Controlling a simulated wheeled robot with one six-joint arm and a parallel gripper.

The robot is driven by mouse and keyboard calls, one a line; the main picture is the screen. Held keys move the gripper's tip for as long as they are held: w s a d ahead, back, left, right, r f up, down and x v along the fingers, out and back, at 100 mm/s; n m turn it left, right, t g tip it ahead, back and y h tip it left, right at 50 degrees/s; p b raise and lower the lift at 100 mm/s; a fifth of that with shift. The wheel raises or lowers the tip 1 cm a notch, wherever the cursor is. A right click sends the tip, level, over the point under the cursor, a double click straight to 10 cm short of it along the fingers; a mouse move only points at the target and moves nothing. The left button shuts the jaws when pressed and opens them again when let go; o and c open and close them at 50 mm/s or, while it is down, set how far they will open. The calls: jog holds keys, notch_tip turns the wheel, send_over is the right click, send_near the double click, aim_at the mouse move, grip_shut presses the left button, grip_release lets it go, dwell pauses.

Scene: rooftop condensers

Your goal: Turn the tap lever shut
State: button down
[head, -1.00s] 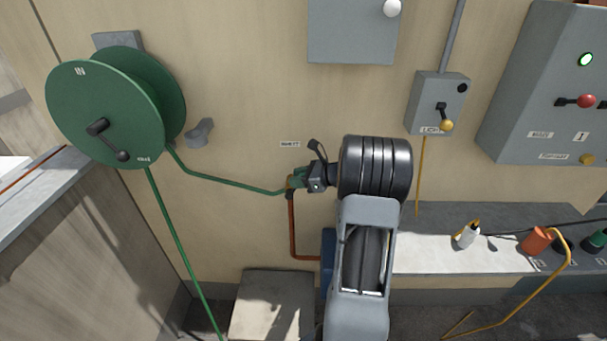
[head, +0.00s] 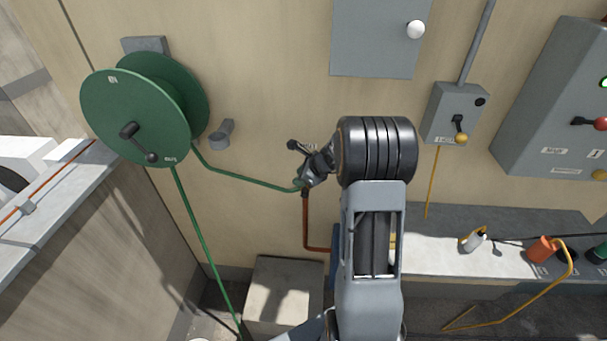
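The tap (head: 302,186) is on the wall at the end of the green hose, above a copper-coloured pipe. It is small and partly covered by my gripper. A dark lever with a round end (head: 294,146) shows just above the tap, tilted up and to the left. My gripper (head: 310,174) is at the tap, right beside or against the lever's lower part. My wrist hides the right side. The fingers are too small and dark to tell whether they are open or closed, or whether they touch the lever.
A green hose reel (head: 140,112) hangs at the left, its hose running to the tap. A grey hook (head: 221,135) sits between them. Grey switch boxes (head: 455,113) are on the right. A bench (head: 440,250) with plugs stands below. A pale block (head: 284,292) lies under the tap.

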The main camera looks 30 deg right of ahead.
dwell(0.4)
jog(key=c, duration=0.8)
grip_release()
jog(key=b+v, duration=0.2)
jog(key=v, duration=1.1)
jog(key=shift+s+r, duration=0.15)
jog(key=shift+r, duration=0.25)
